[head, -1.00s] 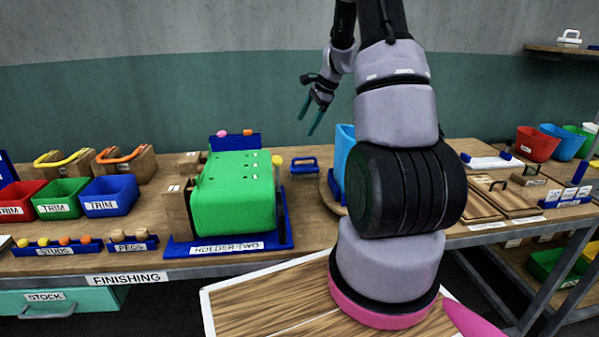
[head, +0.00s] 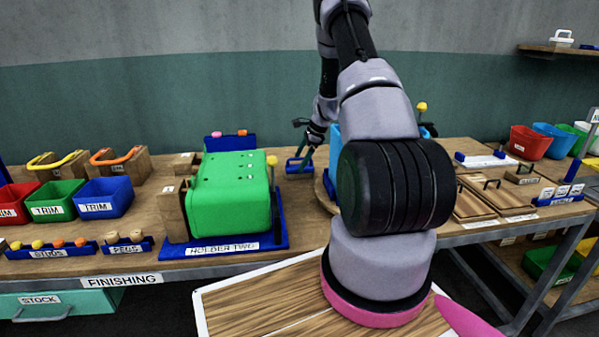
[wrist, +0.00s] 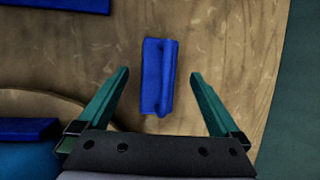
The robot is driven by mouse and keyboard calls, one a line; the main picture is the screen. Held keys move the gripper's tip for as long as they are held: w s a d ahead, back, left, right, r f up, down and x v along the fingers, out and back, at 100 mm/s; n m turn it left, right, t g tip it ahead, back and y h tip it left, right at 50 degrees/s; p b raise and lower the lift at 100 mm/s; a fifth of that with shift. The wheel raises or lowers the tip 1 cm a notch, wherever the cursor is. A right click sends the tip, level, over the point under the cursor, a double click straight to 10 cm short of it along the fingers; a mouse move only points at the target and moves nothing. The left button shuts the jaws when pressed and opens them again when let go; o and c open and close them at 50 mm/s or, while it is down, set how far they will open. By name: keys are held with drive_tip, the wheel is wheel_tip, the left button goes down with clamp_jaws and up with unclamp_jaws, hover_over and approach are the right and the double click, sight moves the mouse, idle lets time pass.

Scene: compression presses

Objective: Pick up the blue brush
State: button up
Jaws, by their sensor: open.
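The blue brush (wrist: 154,78) lies on the wooden bench top, a flat blue block with a raised handle along it. In the wrist view it sits ahead of and between the fingers of my open gripper (wrist: 158,85), touching neither. In the head view the brush (head: 297,166) is right of the green press, near the back of the bench. My gripper (head: 304,150) is at it there, partly covering it, with the fingers pointing down.
The green press (head: 232,195) on its blue holder stands left of the brush. A blue rack (head: 230,142) is behind the press. In the wrist view, a round wooden edge (wrist: 60,100) and a blue piece (wrist: 28,131) lie at left.

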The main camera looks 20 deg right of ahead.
sight(296, 167)
drive_tip(key=x, duration=0.4)
drive_tip(key=shift+a+f, duration=0.1)
drive_tip(key=shift+f, duration=0.05)
clamp_jaws()
wheel_tip(296, 167, up, 10)
drive_tip(key=shift+r, duration=0.1)
idle(0.3)
